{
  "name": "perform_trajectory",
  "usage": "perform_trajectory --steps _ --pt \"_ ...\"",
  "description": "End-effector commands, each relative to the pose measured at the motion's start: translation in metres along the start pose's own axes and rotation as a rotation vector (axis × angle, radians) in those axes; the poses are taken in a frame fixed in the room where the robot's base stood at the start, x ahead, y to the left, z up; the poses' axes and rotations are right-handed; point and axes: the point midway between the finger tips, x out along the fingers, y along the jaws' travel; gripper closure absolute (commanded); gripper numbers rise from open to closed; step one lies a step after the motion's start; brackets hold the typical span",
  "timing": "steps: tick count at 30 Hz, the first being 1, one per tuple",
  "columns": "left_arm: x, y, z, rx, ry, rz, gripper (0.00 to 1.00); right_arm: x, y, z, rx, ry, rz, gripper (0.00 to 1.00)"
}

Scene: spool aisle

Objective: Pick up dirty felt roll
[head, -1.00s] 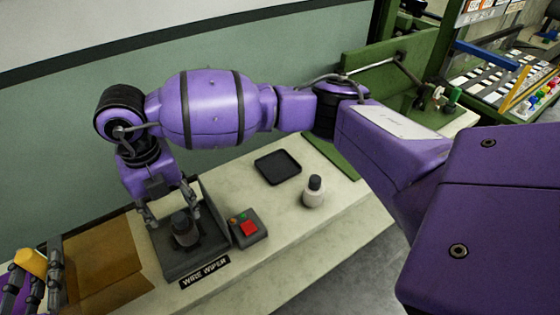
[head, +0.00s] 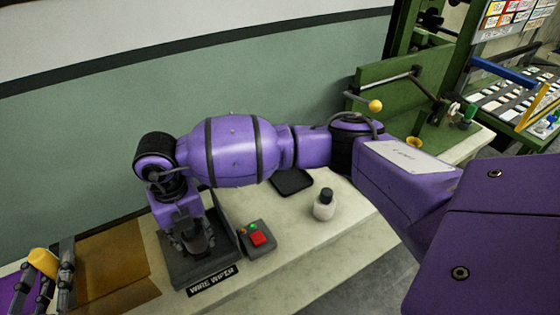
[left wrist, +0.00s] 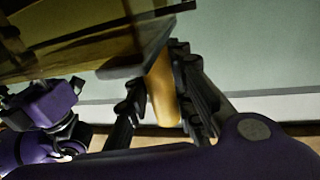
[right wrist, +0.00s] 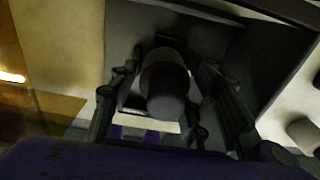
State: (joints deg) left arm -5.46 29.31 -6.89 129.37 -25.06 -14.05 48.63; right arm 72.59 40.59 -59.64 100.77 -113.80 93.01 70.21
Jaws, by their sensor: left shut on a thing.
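A dark grey felt roll (right wrist: 166,85) stands upright in the tray of the wire wiper (head: 172,272); it also shows in the head view (head: 195,238), partly hidden by my right gripper. My right gripper (head: 193,246) reaches down over it. In the right wrist view its fingers (right wrist: 160,100) stand on either side of the roll with visible gaps, so it looks open.
A control box (head: 257,236) with a red button sits right of the wiper.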

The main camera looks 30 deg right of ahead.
Motion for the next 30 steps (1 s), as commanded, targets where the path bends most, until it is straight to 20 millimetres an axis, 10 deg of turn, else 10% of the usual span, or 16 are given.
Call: perform_trajectory --steps 6,15,30 --pt "0.000 -0.001 -0.001 0.002 0.001 -0.001 1.00 -0.002 0.000 0.001 -0.001 -0.003 0.000 0.90" --pt "0.000 -0.001 -0.001 0.002 0.001 -0.002 1.00 -0.008 0.001 0.002 -0.001 -0.006 0.001 0.91" --pt "0.000 -0.001 -0.001 0.002 0.001 -0.002 1.00 -0.095 0.001 0.002 -0.002 -0.008 0.001 0.91"
